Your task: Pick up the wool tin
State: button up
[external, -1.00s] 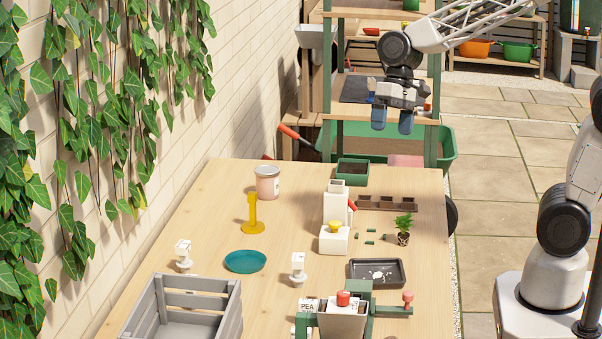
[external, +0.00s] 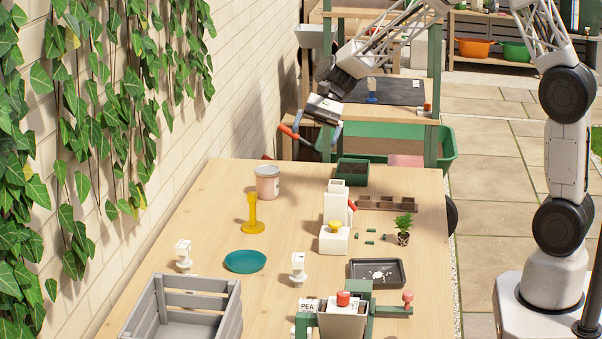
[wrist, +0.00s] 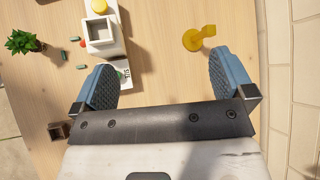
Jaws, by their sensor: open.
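A pale pink tin with a whitish top (external: 267,183), the only tin-like thing I see and so taken as the wool tin, stands upright at the far left of the table. I cannot read a label on it. In the external view my gripper (external: 316,132) is above and beyond the table's far edge, to the upper right of the tin and apart from it. In the wrist view my gripper (wrist: 164,78) has its two blue fingers spread wide with nothing held between them. The tin does not show in the wrist view.
A yellow stand (external: 252,216) is just in front of the tin; it also shows in the wrist view (wrist: 195,39). A white dispenser (external: 337,207) and green planter (external: 352,172) stand to the right. A teal saucer (external: 245,261) lies nearer. The brick wall runs along the left.

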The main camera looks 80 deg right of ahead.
jog(key=w+d+f+m+t+y, duration=0.15)
jog(key=w+d+f+m, duration=0.25)
jog(key=w+d+f, duration=0.45)
jog(key=m+t, duration=0.4)
jog(key=m, duration=0.1)
send_near(273, 167)
jog(key=x, duration=0.3)
jog(key=shift+w+f+y, duration=0.25)
jog(key=shift+w, duration=0.05)
jog(key=shift+a, duration=0.1)
jog(key=shift+x, duration=1.25)
jog(key=shift+x, duration=2.6)
